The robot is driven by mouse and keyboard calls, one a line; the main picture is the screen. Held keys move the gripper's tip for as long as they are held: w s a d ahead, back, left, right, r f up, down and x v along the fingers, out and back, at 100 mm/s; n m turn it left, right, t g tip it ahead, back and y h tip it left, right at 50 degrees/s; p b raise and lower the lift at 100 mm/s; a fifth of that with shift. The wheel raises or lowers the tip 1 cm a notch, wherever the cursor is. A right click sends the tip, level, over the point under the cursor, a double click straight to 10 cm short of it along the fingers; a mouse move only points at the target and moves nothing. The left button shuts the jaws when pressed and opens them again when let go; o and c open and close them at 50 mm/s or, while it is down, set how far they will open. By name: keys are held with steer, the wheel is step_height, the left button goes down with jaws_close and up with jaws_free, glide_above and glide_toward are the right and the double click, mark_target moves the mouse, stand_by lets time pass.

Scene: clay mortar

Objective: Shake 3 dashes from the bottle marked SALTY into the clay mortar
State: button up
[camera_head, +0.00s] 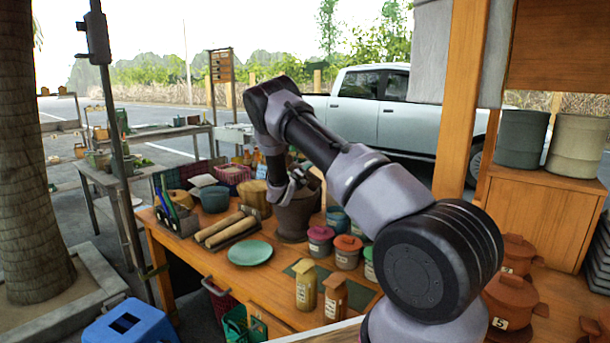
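The brown clay mortar (293,222) stands on the wooden table, behind the row of lidded jars. My gripper (297,184) is at the mortar's upper part, in front of or over its rim; I cannot tell which. A dark brown piece (311,178) shows beside the fingers; I cannot tell whether it is held or part of the mortar. Two labelled bottles stand upright at the table's front: a yellowish one (306,288) and a brown-orange one (335,299). Their labels are too small to read, so I cannot tell which says SALTY. The mortar's inside is hidden.
Jars with pink (320,240), orange (348,253) and green (369,265) lids stand between mortar and bottles. A green plate (250,252) and wooden rolls (219,229) lie left. Brown pots (511,300) stand right. My arm crosses above the table's right part.

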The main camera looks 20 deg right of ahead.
mark_target(310, 177)
steer(key=n, duration=0.1)
steer(key=s+d+f+n, duration=0.1)
steer(key=n, duration=0.1)
steer(key=d+n, duration=0.1)
steer(key=n, duration=0.1)
steer(key=shift+s+f, duration=0.2)
steer(key=shift+f, duration=0.2)
steer(key=n, duration=0.1)
steer(key=r+n, duration=0.1)
steer(key=n, duration=0.1)
steer(key=shift+a+r, duration=0.25)
steer(key=shift+a, duration=0.05)
steer(key=shift+w+d+r+n, duration=0.1)
steer(key=shift+r+n, duration=0.55)
steer(key=shift+n, duration=0.65)
steer(key=m, duration=0.2)
steer(key=f+m, duration=0.1)
steer(key=m, duration=0.1)
steer(key=f+m, duration=0.1)
steer(key=m, duration=0.2)
steer(key=shift+w+a, duration=0.15)
steer(key=shift+a, duration=0.1)
steer(key=m, duration=0.2)
steer(key=w+a+r+m, duration=0.1)
steer(key=shift+r+m, duration=0.1)
steer(key=shift+m, duration=0.3)
steer(key=shift+s, duration=0.15)
